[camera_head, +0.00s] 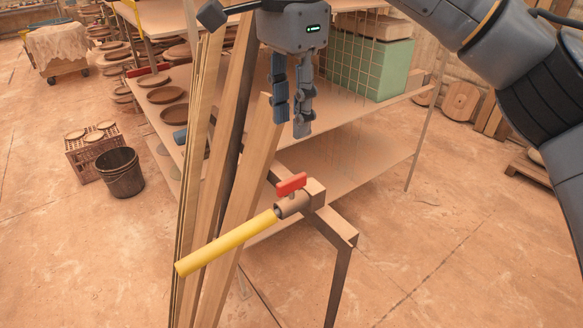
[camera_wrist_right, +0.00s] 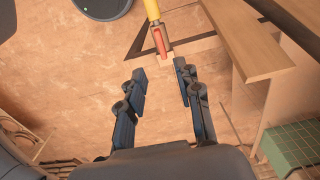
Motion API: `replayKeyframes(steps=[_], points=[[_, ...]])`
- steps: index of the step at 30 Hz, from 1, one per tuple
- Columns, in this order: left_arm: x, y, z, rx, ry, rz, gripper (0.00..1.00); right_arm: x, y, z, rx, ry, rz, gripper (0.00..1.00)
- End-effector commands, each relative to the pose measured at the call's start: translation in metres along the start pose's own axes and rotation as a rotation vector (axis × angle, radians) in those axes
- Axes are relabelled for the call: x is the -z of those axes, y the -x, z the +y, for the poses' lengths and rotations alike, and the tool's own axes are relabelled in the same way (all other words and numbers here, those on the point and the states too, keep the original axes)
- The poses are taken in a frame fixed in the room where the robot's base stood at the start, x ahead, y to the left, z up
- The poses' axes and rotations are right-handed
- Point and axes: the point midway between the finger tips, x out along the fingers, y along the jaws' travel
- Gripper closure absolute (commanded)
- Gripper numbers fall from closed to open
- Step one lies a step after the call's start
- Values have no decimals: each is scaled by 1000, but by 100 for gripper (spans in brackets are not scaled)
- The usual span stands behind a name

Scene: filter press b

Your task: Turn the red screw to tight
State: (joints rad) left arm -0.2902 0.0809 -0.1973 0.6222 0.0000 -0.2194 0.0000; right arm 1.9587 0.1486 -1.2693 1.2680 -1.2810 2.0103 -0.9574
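The red screw (camera_head: 291,184) is a red handle on top of a brown metal fitting (camera_head: 290,205), with a yellow bar (camera_head: 228,242) running out to the lower left. The handle also shows in the wrist view (camera_wrist_right: 159,42), beyond my fingertips. My right gripper (camera_head: 291,122) hangs with its fingers pointing down, above the handle and apart from it. In the wrist view its two fingers (camera_wrist_right: 161,78) stand apart with nothing between them. My left gripper is in neither view.
Leaning wooden planks (camera_head: 245,180) stand just left of the fitting. A dark metal frame (camera_head: 335,230) carries the fitting. Behind is a shelf (camera_head: 350,150) with a green block (camera_head: 370,65) and wire mesh.

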Motion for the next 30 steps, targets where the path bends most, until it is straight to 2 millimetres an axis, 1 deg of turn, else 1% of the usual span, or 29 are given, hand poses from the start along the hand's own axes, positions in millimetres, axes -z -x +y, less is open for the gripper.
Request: replayKeyframes(steps=[1, 3, 5, 7, 8, 11, 15, 17, 20, 29, 30], points=[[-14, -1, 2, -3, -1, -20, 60, 0, -13, 0, -5, 3, -4, 66], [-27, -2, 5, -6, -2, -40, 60, 0, -29, 0, -5, 2, -4, 66], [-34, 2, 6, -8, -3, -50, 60, 1, -39, 0, -3, 0, -2, 66], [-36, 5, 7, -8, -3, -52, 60, 1, -54, 1, -4, -1, -2, 66], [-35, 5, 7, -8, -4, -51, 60, 1, -60, 1, -4, 0, -1, 66], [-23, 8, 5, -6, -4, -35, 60, 1, -79, 1, -4, -1, -1, 66], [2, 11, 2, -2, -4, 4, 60, 1, -98, 0, -2, -2, -1, 66], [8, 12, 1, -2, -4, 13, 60, 1, -103, 0, -1, -2, -1, 66], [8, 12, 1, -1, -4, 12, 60, 1, -109, 0, -1, -2, 0, 66], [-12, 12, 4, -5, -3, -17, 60, 1, -111, 0, 0, -2, 0, 66], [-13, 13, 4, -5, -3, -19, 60, 1, -111, 0, 0, -2, 0, 74]])
